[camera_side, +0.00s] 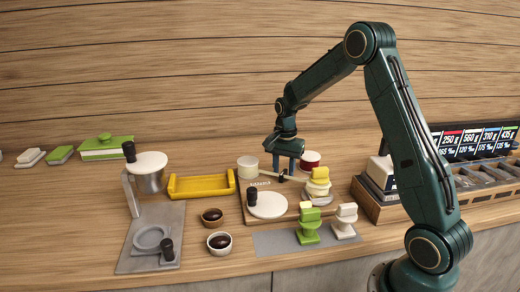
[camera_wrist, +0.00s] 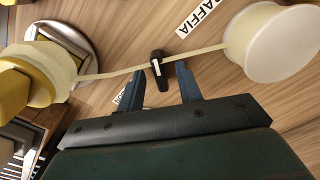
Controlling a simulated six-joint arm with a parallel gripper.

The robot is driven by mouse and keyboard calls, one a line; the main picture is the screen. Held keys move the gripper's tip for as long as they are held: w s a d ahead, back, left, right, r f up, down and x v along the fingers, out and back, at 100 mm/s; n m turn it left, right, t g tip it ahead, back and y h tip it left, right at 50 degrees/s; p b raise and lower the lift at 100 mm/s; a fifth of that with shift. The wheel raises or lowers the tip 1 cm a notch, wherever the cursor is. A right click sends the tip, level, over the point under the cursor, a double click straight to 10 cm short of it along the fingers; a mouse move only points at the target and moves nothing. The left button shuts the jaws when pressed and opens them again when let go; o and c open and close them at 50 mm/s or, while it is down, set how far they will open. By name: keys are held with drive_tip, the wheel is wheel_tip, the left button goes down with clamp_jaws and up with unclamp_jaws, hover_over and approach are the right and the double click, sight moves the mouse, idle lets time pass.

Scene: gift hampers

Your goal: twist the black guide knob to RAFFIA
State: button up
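The black guide knob (camera_wrist: 158,82) stands on the wooden board, with a white line running almost straight up and down the wrist view. It also shows small in the side view (camera_side: 281,179). The RAFFIA label (camera_wrist: 198,17) lies above and right of the knob. Another label (camera_wrist: 122,97) is mostly hidden by a finger. A pale ribbon (camera_wrist: 110,73) runs past the knob between a cream spool (camera_wrist: 272,42) and a yellow-and-cream piece (camera_wrist: 42,76). My gripper (camera_wrist: 160,78) is open, its fingers either side of the knob with visible gaps; contact is not evident.
In the side view a white disc (camera_side: 268,205) with a black handle lies before the knob. A red-and-white pot (camera_side: 310,160) stands close behind my gripper. Green and white blocks (camera_side: 309,226) stand in front. A yellow tray (camera_side: 201,186) lies left.

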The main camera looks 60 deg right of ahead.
sight(284, 172)
drive_tip(key=shift+r, duration=3.3)
drive_tip(key=shift+r, duration=0.1)
wheel_tip(284, 172, up, 14)
drive_tip(key=s+a+r+n+t, duration=0.2)
drive_tip(key=s+a+r+n, duration=0.15)
drive_tip(key=s+a, duration=0.35)
drive_tip(key=s+a+f+n+t, duration=0.1)
drive_tip(key=s+a+f+n, duration=0.2)
drive_tip(key=s+a+n, duration=0.3)
drive_tip(key=s+a+f+n+t, duration=0.2)
drive_tip(key=s+a+n, duration=0.4)
drive_tip(key=s, duration=0.5)
drive_tip(key=shift+s+a+f+t, duration=0.3)
drive_tip(key=shift+a+f, duration=0.1)
drive_tip(key=shift+f, duration=0.2)
